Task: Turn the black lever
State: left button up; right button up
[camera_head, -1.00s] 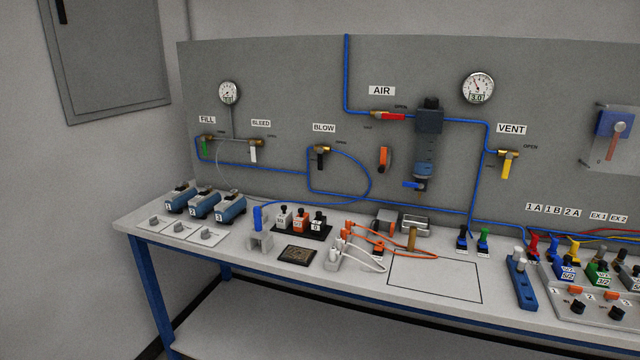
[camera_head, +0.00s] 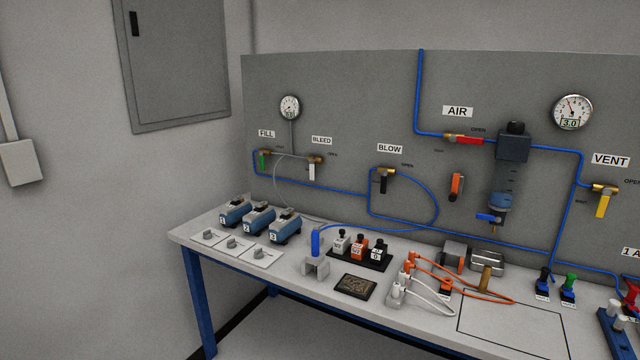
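The black lever (camera_head: 383,184) is on the valve under the BLOW label (camera_head: 389,149), on the grey panel. It hangs straight down from a brass valve body (camera_head: 385,171). A blue hose loops away from the valve to the right, and a blue pipe runs to it from the left. Neither of my grippers shows in the head view.
A workbench (camera_head: 210,254) stands in front of the panel. It carries blue numbered units (camera_head: 284,226), a black tray of small blocks (camera_head: 373,262), and orange and white cables (camera_head: 460,277). Green (camera_head: 262,160), white (camera_head: 312,172), red (camera_head: 469,141) and yellow (camera_head: 602,206) levers share the panel.

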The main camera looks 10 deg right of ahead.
aim_at(384, 173)
jog(key=u, duration=0.2)
jog(key=i, duration=0.9)
jog(key=z, duration=0.2)
